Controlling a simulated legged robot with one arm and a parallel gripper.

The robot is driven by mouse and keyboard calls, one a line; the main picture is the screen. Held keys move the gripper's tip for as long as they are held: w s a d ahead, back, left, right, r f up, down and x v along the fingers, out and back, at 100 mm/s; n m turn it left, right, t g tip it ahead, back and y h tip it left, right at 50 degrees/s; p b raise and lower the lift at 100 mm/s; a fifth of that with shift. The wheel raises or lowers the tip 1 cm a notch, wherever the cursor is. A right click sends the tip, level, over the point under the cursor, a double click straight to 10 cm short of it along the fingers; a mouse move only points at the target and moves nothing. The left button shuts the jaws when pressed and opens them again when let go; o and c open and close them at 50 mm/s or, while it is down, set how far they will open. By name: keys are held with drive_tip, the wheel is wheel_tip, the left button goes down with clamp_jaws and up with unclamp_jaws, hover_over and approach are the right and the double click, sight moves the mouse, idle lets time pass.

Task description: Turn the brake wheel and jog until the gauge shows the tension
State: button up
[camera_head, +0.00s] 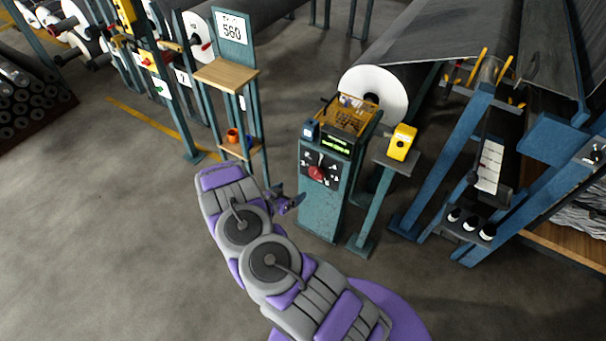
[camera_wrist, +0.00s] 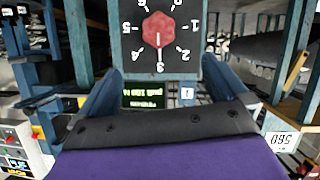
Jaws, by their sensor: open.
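The brake wheel, a red knob (camera_head: 317,172), sits on a black numbered dial on the front of a teal cabinet (camera_head: 322,208). In the wrist view the red knob (camera_wrist: 158,30) appears upside down, its white mark towards the 3. A green-lit display (camera_head: 336,144) is above the dial; it also shows in the wrist view (camera_wrist: 145,100), its text too small to read surely. My gripper (camera_head: 292,203) is open, left of the cabinet and apart from the knob. In the wrist view its fingers (camera_wrist: 160,78) frame the cabinet's dial face; nothing is between them.
A post with a yellow box (camera_head: 402,142) stands right of the cabinet. A large white roll (camera_head: 374,95) is behind. Floor at the lower left is clear.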

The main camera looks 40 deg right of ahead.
approach(315, 174)
drive_tip(key=a, duration=0.2)
drive_tip(key=b+x, duration=0.1)
drive_tip(key=x, duration=0.2)
drive_tip(key=b+x, duration=0.1)
drive_tip(key=x, duration=0.3)
drive_tip(key=s+b+x, duration=0.1)
drive_tip(key=x, duration=0.3)
drive_tip(key=shift+w+d+r, duration=0.1)
drive_tip(key=shift+d, duration=0.35)
drive_tip(key=shift+w+a+r, duration=0.1)
drive_tip(key=shift+a+r, duration=0.05)
drive_tip(key=shift+a, duration=0.25)
drive_tip(key=shift+w+a+r, duration=0.1)
drive_tip(key=shift+a+r, duration=0.05)
drive_tip(key=shift+a, duration=0.25)
drive_tip(key=shift+d+f, duration=0.3)
drive_tip(key=shift+d, duration=0.65)
drive_tip(key=c, duration=0.4)
drive_tip(key=shift+c, duration=0.7)
drive_tip(key=shift+a+r, duration=0.15)
drive_tip(key=shift+a, duration=0.4)
drive_tip(key=c, duration=0.5)
